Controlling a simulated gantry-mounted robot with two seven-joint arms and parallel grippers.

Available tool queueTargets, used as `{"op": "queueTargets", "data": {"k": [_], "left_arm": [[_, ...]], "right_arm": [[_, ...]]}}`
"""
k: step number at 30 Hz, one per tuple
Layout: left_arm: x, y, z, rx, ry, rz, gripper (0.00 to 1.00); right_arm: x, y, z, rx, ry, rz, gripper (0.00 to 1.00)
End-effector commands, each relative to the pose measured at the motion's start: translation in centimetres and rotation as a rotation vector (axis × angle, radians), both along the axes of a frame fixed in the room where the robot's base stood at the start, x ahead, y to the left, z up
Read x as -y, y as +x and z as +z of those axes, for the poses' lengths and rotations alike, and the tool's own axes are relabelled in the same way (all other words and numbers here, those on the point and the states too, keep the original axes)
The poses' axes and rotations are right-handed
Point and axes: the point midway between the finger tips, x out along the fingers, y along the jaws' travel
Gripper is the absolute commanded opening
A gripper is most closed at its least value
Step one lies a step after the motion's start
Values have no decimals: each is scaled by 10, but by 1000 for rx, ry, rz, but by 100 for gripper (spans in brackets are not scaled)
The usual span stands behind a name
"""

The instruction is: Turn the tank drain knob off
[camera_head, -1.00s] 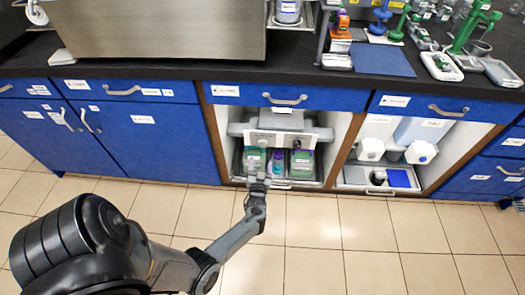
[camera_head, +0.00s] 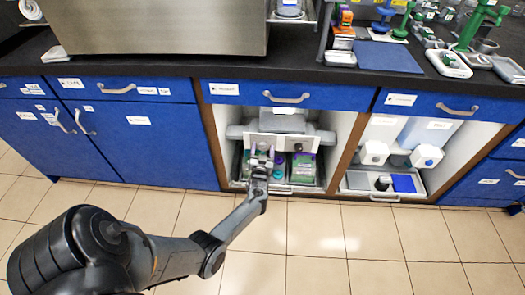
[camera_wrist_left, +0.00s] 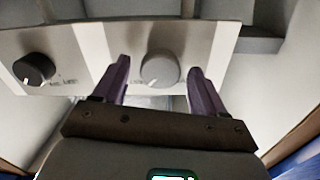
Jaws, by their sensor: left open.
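A pale control panel (camera_head: 280,141) is inside the open cabinet bay under the counter. In the left wrist view, the panel (camera_wrist_left: 60,40) carries a grey knob (camera_wrist_left: 160,70) and, to its left, a black knob (camera_wrist_left: 35,70). The small print beside them is too blurred to tell which one is the tank drain knob. My left gripper (camera_head: 262,157) is open in front of the panel. In the left wrist view, its two purple fingers stand either side of the grey knob, with gaps to it. I cannot tell whether they reach around it in depth. My right gripper is out of view.
Below the panel, green-labelled containers (camera_head: 302,167) stand in a tray. The bay's brown side frames (camera_head: 213,140) and the drawer (camera_head: 288,96) above bound the space. A neighbouring bay holds white vessels (camera_head: 374,152). The tiled floor (camera_head: 310,235) in front is clear.

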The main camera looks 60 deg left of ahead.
Motion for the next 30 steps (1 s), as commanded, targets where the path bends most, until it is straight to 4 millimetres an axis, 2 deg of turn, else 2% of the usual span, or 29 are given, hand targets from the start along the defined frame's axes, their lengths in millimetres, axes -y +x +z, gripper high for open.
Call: {"op": "queueTargets", "data": {"k": [2, 13, 23, 30], "left_arm": [[0, 0, 0, 0, 0, 0, 72], [0, 0, 0, 0, 0, 0, 15], [0, 0, 0, 37, -27, 1, 15], [1, -1, 0, 152, -112, 1, 15]], "right_arm": [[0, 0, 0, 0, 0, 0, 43], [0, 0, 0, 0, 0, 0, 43], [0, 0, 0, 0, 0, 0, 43], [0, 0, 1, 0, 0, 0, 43]]}}
